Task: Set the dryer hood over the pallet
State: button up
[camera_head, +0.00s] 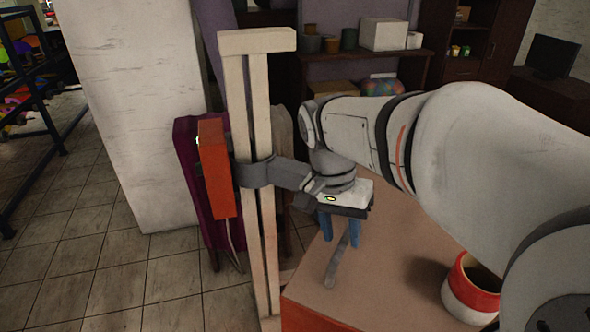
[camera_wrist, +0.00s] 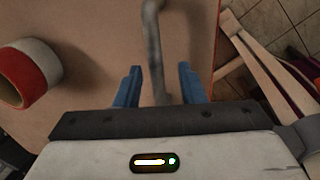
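A cream upright stand (camera_head: 262,230) carries an orange-red box (camera_head: 213,170) and a grey collar with a short grey arm (camera_head: 285,174) reaching toward my wrist. I take this for the dryer; its hood is not clearly visible, and I cannot pick out the pallet. A grey, bent bar (camera_head: 338,265) shows below my gripper (camera_head: 340,230). In the wrist view the bar (camera_wrist: 153,40) runs between the blue fingers of my gripper (camera_wrist: 159,82), with gaps on both sides. The gripper is open. Its body hides the bar's near end.
A red and white ring-shaped roll (camera_head: 463,302) stands on the tan-topped, red-sided surface (camera_head: 395,262) under my arm. A white pillar (camera_head: 135,100) is behind the stand. Shelves with pots (camera_head: 349,39) are at the back. Tiled floor (camera_head: 85,240) lies open at left.

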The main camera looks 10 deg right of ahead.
notch_tip(320, 180, up, 8)
jog(key=w+a, duration=0.1)
jog(key=shift+f, duration=0.15)
jog(key=shift+a, duration=0.1)
dwell(0.4)
